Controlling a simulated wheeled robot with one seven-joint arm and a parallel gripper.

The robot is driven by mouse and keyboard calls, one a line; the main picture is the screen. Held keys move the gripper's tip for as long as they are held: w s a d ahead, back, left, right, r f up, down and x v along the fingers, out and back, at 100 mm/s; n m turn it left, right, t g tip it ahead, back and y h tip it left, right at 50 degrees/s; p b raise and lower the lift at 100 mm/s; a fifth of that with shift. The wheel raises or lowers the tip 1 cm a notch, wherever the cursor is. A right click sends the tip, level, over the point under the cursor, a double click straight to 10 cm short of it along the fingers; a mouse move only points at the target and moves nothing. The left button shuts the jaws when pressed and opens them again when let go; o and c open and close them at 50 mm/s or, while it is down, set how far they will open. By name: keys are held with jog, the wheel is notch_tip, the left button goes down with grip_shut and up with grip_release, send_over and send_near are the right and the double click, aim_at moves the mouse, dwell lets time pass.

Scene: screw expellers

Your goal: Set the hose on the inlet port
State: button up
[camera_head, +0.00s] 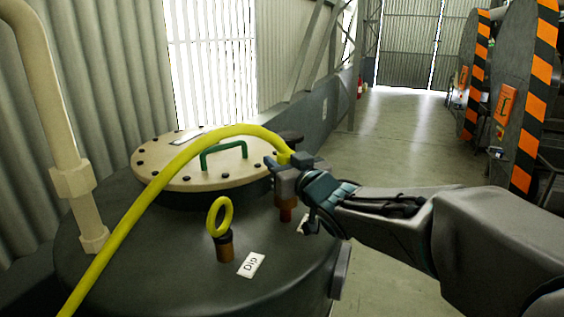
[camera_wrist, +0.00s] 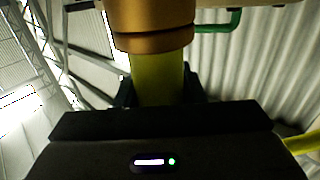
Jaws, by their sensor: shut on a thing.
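The yellow hose (camera_head: 185,155) rises from the lower left, arches over the tank lid and bends down into my gripper (camera_head: 287,178). In the wrist view my gripper (camera_wrist: 158,92) is shut on the yellow hose (camera_wrist: 157,72), just beside its brass end collar (camera_wrist: 150,28). In the head view a brown collar (camera_head: 288,201) shows under the jaws, with a small reddish piece (camera_head: 285,214) below it. I cannot tell whether that piece belongs to the hose or to the inlet port. Whether the collar touches the port is hidden.
The dark tank (camera_head: 175,270) carries a bolted cream lid (camera_head: 165,178) with a green handle (camera_head: 224,152). A yellow-ringed plug (camera_head: 223,235) stands near a "Dip" label (camera_head: 251,265). A cream pipe (camera_head: 62,120) rises at the left. Open floor (camera_head: 400,140) lies beyond.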

jog(key=o, duration=0.9)
jog(key=shift+s, duration=0.15)
jog(key=p+v, duration=0.1)
jog(key=v, duration=0.9)
jog(key=shift+s+d+p, duration=0.25)
jog(key=shift+s+p, duration=0.05)
